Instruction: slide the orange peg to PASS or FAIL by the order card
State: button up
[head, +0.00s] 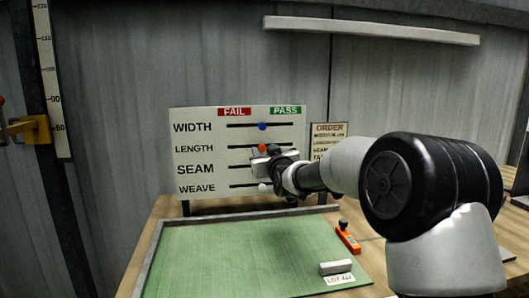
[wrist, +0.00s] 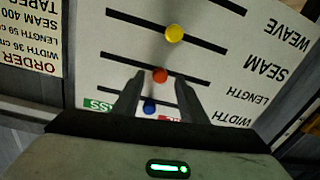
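The white board (head: 200,155) stands upright with WIDTH, LENGTH, SEAM and WEAVE slots, a red FAIL label (head: 235,111) at left and a green PASS label (head: 285,111) at right. The orange peg (head: 262,148) sits near the middle of the LENGTH slot. My gripper (head: 258,163) is at the board just below it. In the wrist view, which is upside down, the orange peg (wrist: 160,75) appears between my two open, separated fingertips (wrist: 159,78). I cannot tell their depth relative to it. The order card (head: 328,140) is right of the board, partly hidden; in the wrist view (wrist: 30,42) its LENGTH line is cut off.
A blue peg (head: 262,126) is in the WIDTH slot and a white peg (head: 263,188) in the WEAVE slot. A green mat (head: 225,255), an orange tool (head: 347,238) and a white block (head: 336,267) lie in front.

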jog(key=shift+w+a, duration=0.15)
jog(key=shift+w, duration=0.35)
grip_shut()
jog(key=shift+a, duration=0.1)
